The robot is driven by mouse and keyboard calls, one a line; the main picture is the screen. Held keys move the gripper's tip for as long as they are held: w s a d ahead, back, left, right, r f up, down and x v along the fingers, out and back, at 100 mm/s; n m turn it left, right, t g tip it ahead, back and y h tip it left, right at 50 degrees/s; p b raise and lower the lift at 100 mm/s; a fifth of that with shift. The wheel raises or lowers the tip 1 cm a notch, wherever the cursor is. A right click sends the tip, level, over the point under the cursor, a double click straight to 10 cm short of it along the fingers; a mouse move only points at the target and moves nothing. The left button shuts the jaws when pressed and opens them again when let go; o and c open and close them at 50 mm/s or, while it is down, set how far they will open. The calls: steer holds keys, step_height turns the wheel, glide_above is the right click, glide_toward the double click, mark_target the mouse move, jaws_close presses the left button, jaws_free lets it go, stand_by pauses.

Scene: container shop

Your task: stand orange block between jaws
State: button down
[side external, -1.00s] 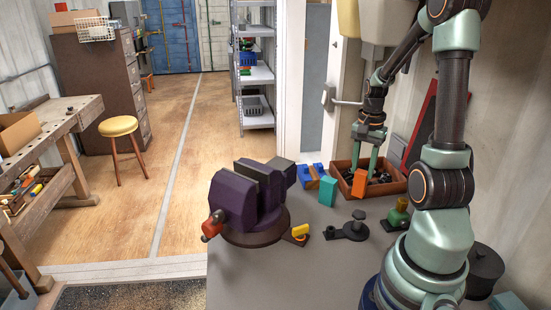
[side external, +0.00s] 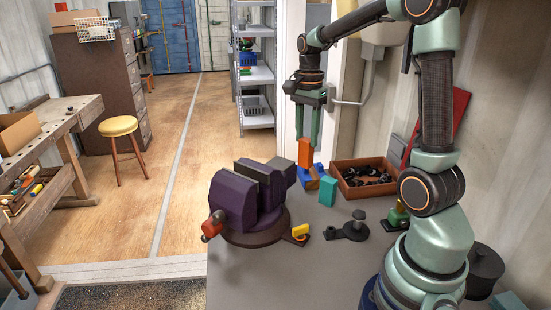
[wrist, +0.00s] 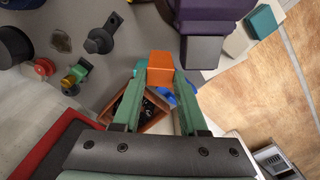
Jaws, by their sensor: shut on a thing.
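The orange block (side external: 305,153) is held upright between the fingers of my gripper (side external: 309,140), above the back of the bench. In the wrist view the orange block (wrist: 160,64) sits between the two green fingertips of my gripper (wrist: 160,76). The purple vise (side external: 240,200) stands at the bench's left, its two jaws facing up with a gap (side external: 259,172) between them. In the wrist view part of the vise (wrist: 212,22) shows at the top, beyond the block. The block is behind and to the right of the vise, apart from it.
A blue block (side external: 309,181) and a teal block (side external: 327,192) stand behind the vise. A brown bin (side external: 352,187) of dark parts is to their right. A dark stemmed piece (side external: 354,228) and a yellow-topped piece (side external: 299,232) lie in front.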

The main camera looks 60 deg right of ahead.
steer(key=w+a+r+n, duration=0.1)
steer(key=w+a+r, duration=0.3)
steer(key=a, duration=0.3)
steer(key=w+a+r, duration=0.4)
steer(key=a, duration=0.4)
steer(key=shift+d+f, duration=0.1)
steer(key=shift+f, duration=1.8)
step_height(320, 180, down, 7)
stand_by(3.2)
steer(key=shift+r, duration=0.1)
steer(key=shift+c, duration=1.8)
jaws_free()
step_height(320, 180, up, 6)
